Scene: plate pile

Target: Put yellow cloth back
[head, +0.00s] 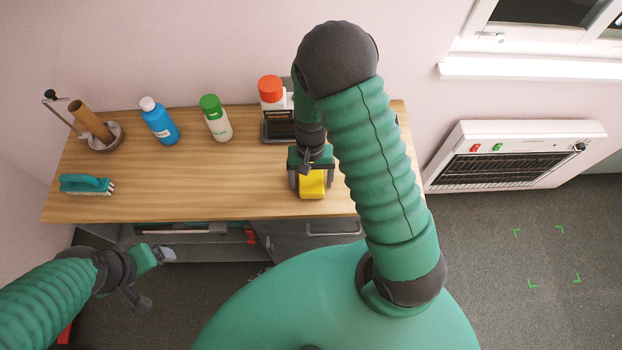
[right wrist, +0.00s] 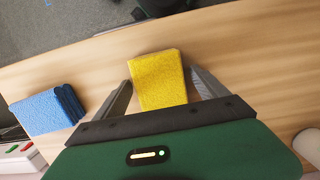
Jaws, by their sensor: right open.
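The yellow cloth (head: 312,184) lies on the wooden counter near its front edge, a thick folded block. In the right wrist view the yellow cloth (right wrist: 158,80) sits between the two fingers of my right gripper (right wrist: 160,76). The fingers are open, one on each side, with small gaps. In the head view my right gripper (head: 311,181) reaches down over the cloth, hiding its back part. A blue cloth (right wrist: 47,110) lies to the left in the right wrist view. My left gripper (head: 160,254) is in front of the counter, away from the cloth; its jaw opening is unclear.
A wall heater (head: 515,155) hangs at right. The counter's front middle is clear.

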